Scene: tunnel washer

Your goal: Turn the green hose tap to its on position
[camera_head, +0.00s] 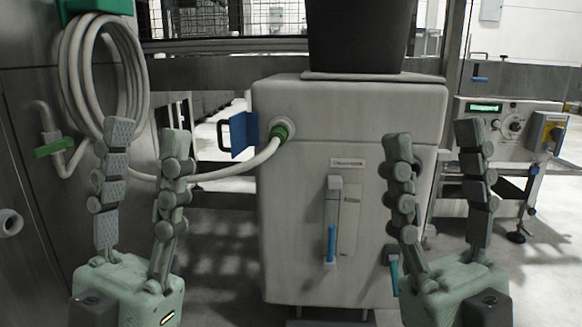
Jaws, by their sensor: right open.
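The green hose tap (55,147) is on a pale pipe on the dark wall panel at the far left. Its flat green lever lies roughly level, tilted slightly. My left gripper (147,139) is open, fingers pointing up, to the right of the tap and apart from it in the picture. Nothing shows between its fingers except the background hose. My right gripper (433,140) is open and empty, in front of the right side of the grey cabinet, far from the tap.
A coiled white hose (67,75) hangs above the tap on a green holder (98,6). It runs behind my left gripper to a green coupling (280,132) on the grey cabinet (290,220). A control panel (495,125) stands at right.

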